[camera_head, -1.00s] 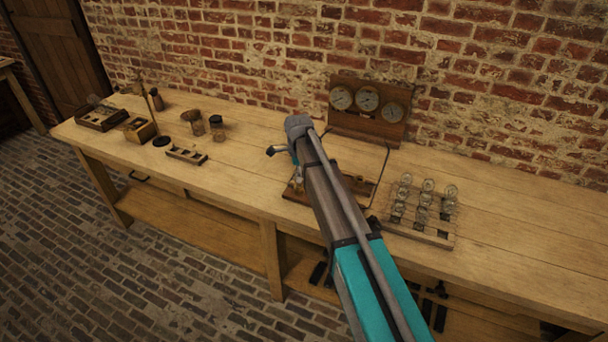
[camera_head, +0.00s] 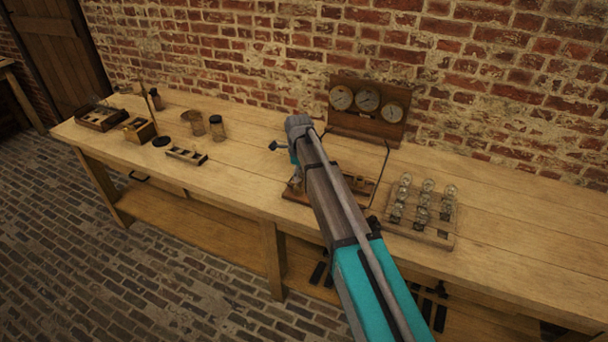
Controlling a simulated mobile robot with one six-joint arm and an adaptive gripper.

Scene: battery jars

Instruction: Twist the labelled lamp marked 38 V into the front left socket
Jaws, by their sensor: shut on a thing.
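My gripper (camera_head: 296,179) points down over a low wooden board (camera_head: 294,196) in the middle of the bench. It is mostly hidden behind my own arm. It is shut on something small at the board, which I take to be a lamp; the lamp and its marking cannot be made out. The arm covers much of the board, so the front left socket cannot be seen clearly. Several clear glass lamps (camera_head: 428,186) stand upright in a wooden rack (camera_head: 436,240) to the right; their labels are too small to read.
A wooden panel with three round gauges (camera_head: 367,100) stands behind the board against the brick wall. A thin dark bent rod (camera_head: 386,165) rises between board and rack. Jars (camera_head: 217,128), a small slotted block (camera_head: 187,155) and boxes (camera_head: 101,118) stand left. The bench's right end is clear.

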